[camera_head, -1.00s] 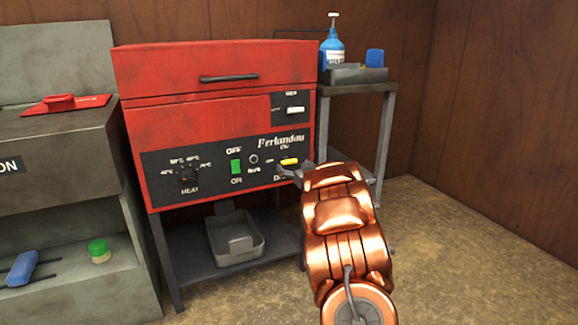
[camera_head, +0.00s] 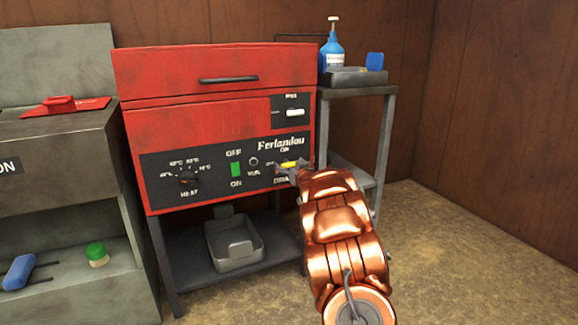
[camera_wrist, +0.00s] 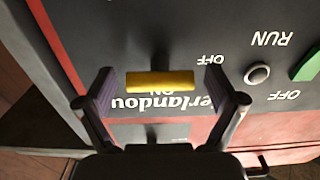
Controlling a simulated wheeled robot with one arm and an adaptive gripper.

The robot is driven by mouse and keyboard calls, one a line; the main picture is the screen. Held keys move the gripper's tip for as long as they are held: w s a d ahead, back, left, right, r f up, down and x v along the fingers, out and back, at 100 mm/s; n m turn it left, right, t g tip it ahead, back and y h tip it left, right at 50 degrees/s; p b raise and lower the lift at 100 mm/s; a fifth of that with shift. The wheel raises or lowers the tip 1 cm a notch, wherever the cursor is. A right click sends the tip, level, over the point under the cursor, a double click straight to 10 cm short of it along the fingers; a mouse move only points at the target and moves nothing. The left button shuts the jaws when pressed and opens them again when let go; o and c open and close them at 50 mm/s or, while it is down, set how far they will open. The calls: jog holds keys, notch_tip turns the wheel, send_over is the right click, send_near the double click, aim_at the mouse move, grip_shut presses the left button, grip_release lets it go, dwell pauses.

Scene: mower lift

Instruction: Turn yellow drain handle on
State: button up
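The yellow drain handle (camera_head: 289,164) is on the dark control panel of the red machine, near the panel's right end, and it lies roughly horizontal. In the wrist view my gripper (camera_wrist: 160,92) is open, one finger off each end of the handle, with gaps on both sides. I cannot tell the exact depth.
A green switch (camera_head: 236,168) and a heat knob (camera_head: 188,180) are left of the handle. A white handle (camera_head: 294,112) sits above. A grey tray (camera_head: 236,262) stands on the shelf below. A grey side stand (camera_head: 357,90) is close on the right.

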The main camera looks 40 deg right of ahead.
jog(key=c, duration=0.8)
